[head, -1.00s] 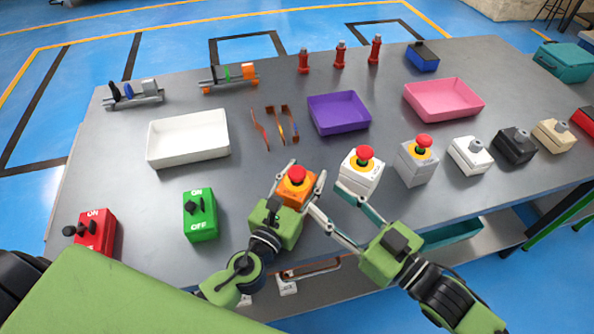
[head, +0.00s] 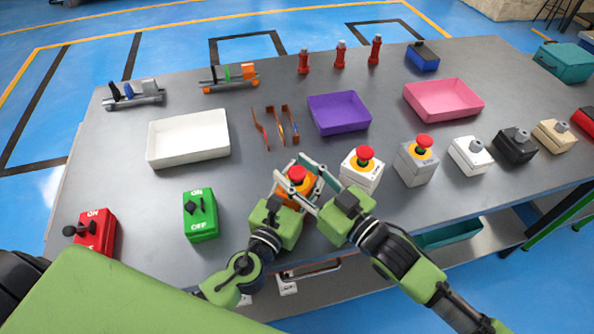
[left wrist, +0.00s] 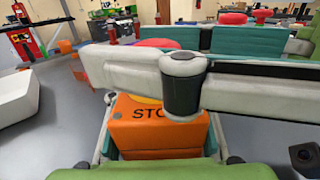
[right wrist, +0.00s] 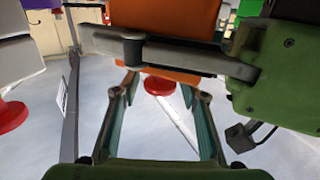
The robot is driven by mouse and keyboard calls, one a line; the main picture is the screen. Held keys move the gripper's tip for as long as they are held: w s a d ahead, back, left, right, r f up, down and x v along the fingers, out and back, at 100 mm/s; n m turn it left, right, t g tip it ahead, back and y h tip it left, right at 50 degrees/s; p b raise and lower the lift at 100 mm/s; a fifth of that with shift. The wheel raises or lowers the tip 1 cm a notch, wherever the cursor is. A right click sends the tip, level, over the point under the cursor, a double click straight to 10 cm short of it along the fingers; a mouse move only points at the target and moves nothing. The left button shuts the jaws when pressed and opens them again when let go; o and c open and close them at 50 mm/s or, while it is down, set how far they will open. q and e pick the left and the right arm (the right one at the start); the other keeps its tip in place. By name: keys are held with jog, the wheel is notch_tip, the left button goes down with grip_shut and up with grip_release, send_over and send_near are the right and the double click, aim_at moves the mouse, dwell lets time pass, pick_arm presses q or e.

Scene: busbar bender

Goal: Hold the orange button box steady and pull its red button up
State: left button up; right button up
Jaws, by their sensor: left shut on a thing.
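The orange button box (head: 294,189) stands near the table's front edge, partly hidden by my grippers. Its red button (head: 297,173) sits on top. My left gripper (head: 298,184) is shut on the box, with a finger on each side. In the left wrist view the orange box (left wrist: 160,135) shows "STO" lettering, and a finger of my right gripper crosses in front. My right gripper (head: 290,167) is open over the box. In the right wrist view the red button (right wrist: 158,86) lies between its spread fingers, with a gap visible on both sides.
A white box with a red button (head: 362,168) stands close on the right, beside a grey one (head: 417,160). A green switch box (head: 200,214) is on the left. A white tray (head: 188,160) and a purple tray (head: 338,128) lie behind.

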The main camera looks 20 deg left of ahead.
grip_shut()
jog(key=shift+r, duration=0.65)
jog(key=shift+o, duration=1.4)
grip_release()
jog(key=shift+s+d, duration=0.2)
jog(key=shift+d, duration=0.1)
jog(key=v, duration=1.1)
jog(key=shift+d, duration=0.2)
